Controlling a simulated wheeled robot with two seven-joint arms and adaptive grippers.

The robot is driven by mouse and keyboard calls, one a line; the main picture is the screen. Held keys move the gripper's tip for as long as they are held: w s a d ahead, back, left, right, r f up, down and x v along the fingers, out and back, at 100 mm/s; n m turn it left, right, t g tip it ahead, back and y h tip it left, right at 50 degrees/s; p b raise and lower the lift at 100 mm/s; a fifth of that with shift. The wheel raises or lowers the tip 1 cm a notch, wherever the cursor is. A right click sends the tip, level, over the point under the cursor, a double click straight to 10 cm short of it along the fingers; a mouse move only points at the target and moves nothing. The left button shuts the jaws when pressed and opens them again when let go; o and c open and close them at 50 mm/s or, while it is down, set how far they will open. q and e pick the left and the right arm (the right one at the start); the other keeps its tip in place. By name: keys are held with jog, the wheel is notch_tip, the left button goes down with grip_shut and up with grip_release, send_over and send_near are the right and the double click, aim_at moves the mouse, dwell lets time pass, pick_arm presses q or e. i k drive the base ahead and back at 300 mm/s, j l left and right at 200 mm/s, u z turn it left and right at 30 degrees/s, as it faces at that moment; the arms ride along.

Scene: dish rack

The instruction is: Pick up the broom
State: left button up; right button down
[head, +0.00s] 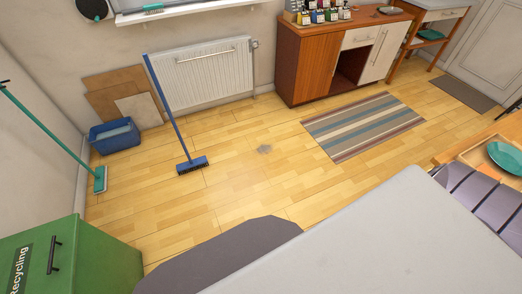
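A blue broom (171,117) stands in the left half of the head view. Its long handle rises up and to the left in front of the white radiator, and its blue head with dark bristles (192,164) is on the wooden floor. A second long-handled tool with a green handle and a flat green head (100,179) leans by the left wall. Neither of my grippers is in view, and nothing is seen touching either tool.
A blue bin (114,138) and brown boards (108,98) are by the radiator (205,75). A green recycling bin (85,262) stands at lower left. Floor around the broom head is clear.

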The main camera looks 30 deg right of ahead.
aim_at(189, 164)
jog(key=i+j, duration=0.1)
jog(key=i, duration=0.5)
jog(key=i+j+z, duration=0.1)
jog(key=i, duration=0.55)
jog(key=i+j, duration=0.2)
jog(key=i, duration=0.4)
